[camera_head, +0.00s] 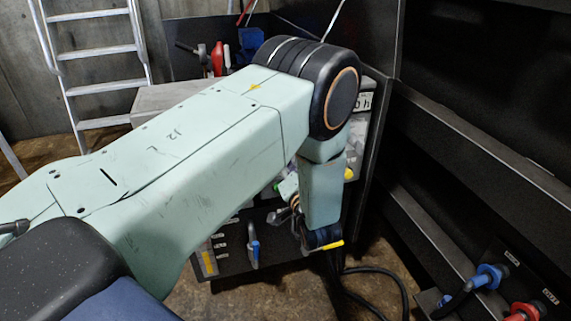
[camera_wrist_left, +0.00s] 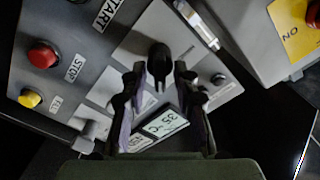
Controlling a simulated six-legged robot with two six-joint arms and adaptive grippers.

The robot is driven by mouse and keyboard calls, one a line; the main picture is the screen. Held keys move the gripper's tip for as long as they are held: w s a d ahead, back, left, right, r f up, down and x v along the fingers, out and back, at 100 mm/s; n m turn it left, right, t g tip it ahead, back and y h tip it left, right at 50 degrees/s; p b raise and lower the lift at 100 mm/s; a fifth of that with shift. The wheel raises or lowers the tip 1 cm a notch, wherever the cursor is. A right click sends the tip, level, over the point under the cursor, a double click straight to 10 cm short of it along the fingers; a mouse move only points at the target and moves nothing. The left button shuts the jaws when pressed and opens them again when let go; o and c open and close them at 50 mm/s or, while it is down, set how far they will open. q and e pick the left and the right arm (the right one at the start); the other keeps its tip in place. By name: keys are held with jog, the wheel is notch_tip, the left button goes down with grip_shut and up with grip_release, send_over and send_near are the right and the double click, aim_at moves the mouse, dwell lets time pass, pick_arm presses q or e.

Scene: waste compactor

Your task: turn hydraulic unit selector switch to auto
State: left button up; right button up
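The black selector switch knob (camera_wrist_left: 160,57) sits on the grey control panel (camera_wrist_left: 125,55) in the left wrist view. My left gripper (camera_wrist_left: 159,72) is open, with one dark finger on each side of the knob. Small gaps seem to show between the fingers and the knob; contact cannot be told. The labels around the knob are not readable, so its setting is unclear. In the head view my left arm covers most of the panel, and the gripper is largely hidden beyond the wrist. My right gripper is in neither view.
A red stop button (camera_wrist_left: 42,55), a yellow button (camera_wrist_left: 30,98) and a small display (camera_wrist_left: 165,122) are near the switch. A red button on yellow (camera_wrist_left: 313,14) is at upper right. A ladder (camera_head: 98,55) stands at back left; blue (camera_head: 487,277) and red (camera_head: 524,312) handles are at lower right.

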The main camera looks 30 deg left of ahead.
pick_arm(q)
jog(key=shift+d, duration=0.1)
jog(key=v, duration=0.7)
jog(key=shift+s+d, duration=0.1)
jog(key=shift+s, duration=0.05)
dwell(0.6)
